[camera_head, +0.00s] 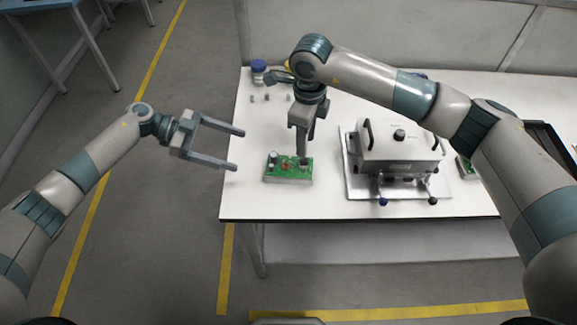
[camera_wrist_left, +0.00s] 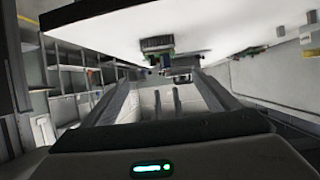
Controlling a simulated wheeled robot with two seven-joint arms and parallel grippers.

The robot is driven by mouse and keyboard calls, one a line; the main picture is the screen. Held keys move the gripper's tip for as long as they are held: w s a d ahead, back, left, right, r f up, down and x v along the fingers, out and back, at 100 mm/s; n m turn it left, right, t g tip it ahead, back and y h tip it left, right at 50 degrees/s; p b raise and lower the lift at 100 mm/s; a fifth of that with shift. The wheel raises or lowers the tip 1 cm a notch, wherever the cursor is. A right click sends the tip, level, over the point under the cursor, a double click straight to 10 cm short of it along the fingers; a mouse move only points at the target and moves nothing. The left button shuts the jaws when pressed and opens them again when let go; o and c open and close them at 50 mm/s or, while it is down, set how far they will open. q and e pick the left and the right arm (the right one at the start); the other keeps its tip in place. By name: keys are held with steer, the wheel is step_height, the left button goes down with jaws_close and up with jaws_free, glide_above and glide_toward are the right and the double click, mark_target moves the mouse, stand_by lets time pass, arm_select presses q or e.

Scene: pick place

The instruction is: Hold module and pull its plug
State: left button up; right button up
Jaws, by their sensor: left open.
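The module, a green circuit board (camera_head: 288,167) on a pale base, lies near the table's left front part in the head view. Small dark and copper-coloured parts stand on it. My left gripper (camera_head: 239,150) is open and empty, left of the module and apart from it, around the table's left edge. Its two fingers also show in the left wrist view. My right gripper (camera_head: 304,161) points down at the board's right end, at or just above it. Its fingers overlap in the view, so the plug is hidden or too small to make out.
The white table (camera_head: 245,204) also holds a grey-white box fixture (camera_head: 400,152) with black handles, right of the module. Small parts and a blue-lidded jar (camera_head: 258,68) stand at the back left. Another green board (camera_head: 465,167) lies partly behind my right arm.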

mark_target(282, 164)
arm_select(q)
steer(key=shift+d+f, duration=0.25)
steer(key=shift+d, duration=0.15)
arm_select(e)
steer(key=shift+w, duration=0.1)
arm_select(q)
steer(key=x, duration=1.6)
steer(key=shift+d, duration=0.25)
steer(key=shift+c, duration=0.7)
